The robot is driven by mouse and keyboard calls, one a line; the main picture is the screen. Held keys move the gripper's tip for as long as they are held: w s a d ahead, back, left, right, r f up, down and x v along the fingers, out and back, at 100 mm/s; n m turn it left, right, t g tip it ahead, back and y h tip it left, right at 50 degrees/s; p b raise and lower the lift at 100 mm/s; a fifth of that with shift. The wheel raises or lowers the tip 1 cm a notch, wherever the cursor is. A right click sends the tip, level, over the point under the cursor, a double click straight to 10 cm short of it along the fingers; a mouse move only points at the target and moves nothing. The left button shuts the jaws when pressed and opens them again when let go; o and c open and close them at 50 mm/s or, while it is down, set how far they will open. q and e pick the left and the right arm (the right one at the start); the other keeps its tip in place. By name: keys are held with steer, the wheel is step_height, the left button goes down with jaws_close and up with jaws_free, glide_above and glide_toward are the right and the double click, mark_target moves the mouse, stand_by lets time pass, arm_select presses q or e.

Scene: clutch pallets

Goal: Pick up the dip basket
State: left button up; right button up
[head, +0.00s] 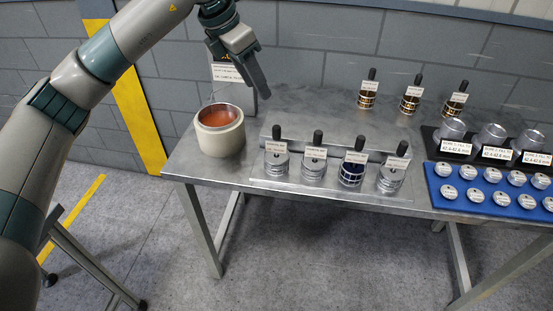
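A cream round pot (221,138) with a metal rim and orange-brown liquid stands at the left end of the metal table. A thin wire-like handle shows at the pot's back left rim; I cannot make out a basket body, and any part in the liquid is hidden. My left gripper (262,92) hangs above and slightly right of the pot, apart from it, its dark fingers pointing down. The fingers overlap in this view, so their gap is unclear. I see nothing held in it. My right gripper is out of view.
A labelled sign (228,72) stands behind the pot. Several black-handled metal pieces (313,165) stand along the front, with gold-banded ones (410,103) behind.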

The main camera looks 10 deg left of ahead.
arm_select(q)
step_height(320, 180, down, 2)
steer(key=f+p, duration=0.1)
steer(key=p, duration=0.4)
glide_above(276, 127)
steer(key=s+a, duration=0.1)
step_height(276, 127, down, 7)
steer(key=shift+d+f, duration=0.1)
steer(key=shift+f, duration=0.45)
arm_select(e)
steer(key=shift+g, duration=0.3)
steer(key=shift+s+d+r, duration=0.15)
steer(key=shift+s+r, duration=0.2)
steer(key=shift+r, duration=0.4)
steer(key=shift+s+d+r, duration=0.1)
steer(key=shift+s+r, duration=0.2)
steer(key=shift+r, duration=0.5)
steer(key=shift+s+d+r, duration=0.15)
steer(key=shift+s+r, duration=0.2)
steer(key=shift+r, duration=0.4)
